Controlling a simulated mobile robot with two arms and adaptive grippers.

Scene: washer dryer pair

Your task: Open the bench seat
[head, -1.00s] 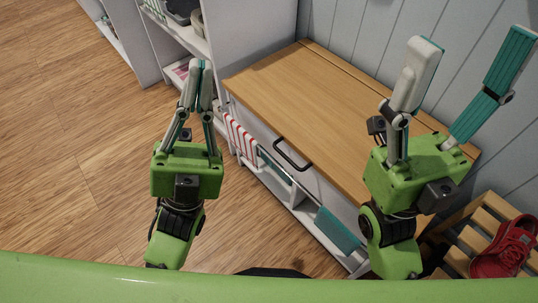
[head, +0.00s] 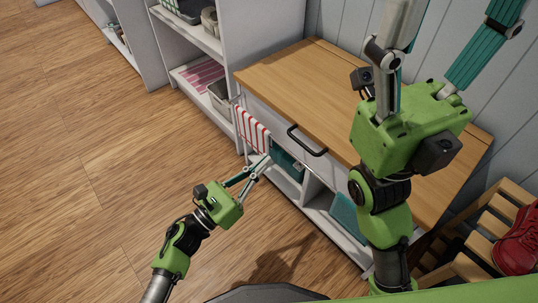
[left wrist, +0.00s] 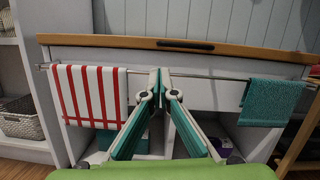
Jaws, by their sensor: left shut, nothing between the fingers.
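The bench seat (head: 310,85) is a closed light-wood lid on a white bench against the wall. A dark bar handle (head: 307,142) is on its front edge; it also shows in the left wrist view (left wrist: 185,46). My left gripper (head: 264,161) is shut and empty, low at the bench's front, below and left of the handle. In the left wrist view its fingertips (left wrist: 160,72) meet below the handle, in front of the towel rail. My right gripper (head: 455,15) has its fingers spread above the right part of the seat; its tips are cut off.
A striped red-white towel (head: 252,129) and a teal towel (left wrist: 270,101) hang on the front rail (left wrist: 210,77). White shelves (head: 240,50) stand left of the bench. A slatted rack (head: 483,240) with red shoes (head: 520,242) is at right. The floor at left is clear.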

